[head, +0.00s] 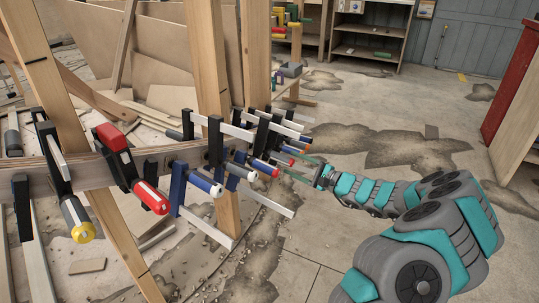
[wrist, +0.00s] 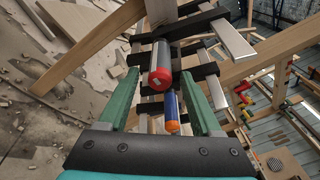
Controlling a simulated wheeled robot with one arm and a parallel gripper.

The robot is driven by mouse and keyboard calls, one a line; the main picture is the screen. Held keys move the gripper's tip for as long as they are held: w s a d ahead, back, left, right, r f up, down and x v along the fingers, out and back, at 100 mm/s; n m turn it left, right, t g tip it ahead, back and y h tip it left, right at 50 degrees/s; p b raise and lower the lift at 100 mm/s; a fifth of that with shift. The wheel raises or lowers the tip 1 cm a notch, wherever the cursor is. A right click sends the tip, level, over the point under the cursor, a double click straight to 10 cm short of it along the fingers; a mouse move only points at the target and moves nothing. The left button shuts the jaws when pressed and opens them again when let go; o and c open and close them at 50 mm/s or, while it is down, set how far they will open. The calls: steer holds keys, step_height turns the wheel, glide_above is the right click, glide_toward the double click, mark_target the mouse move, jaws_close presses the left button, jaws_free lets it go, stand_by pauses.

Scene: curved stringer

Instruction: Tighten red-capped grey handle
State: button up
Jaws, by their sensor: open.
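The grey handle (wrist: 161,54) with a red cap (wrist: 160,78) is in the middle of the wrist view, its cap end facing the camera. My gripper (wrist: 159,74) is open, with one green finger on each side of this handle and a visible gap on both sides. A blue handle with an orange cap (wrist: 171,126) shows just below it, also between the fingers. In the head view my gripper (head: 288,162) is at the far end of the clamp row. There I cannot clearly single out the grey handle among the crowded clamps.
Several bar clamps line the curved wooden stringer (head: 95,170), including a red-handled clamp (head: 150,196), a yellow-capped clamp (head: 78,222) and a blue handle with white cap (head: 205,183). Wooden posts (head: 208,60) stand among them. The floor to the right is mostly clear.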

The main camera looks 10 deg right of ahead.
mark_target(277, 157)
steer(key=x, duration=0.7)
steer(key=shift+w+a+f, duration=0.1)
steer(key=shift+c, duration=0.2)
jaws_close()
stand_by(0.4)
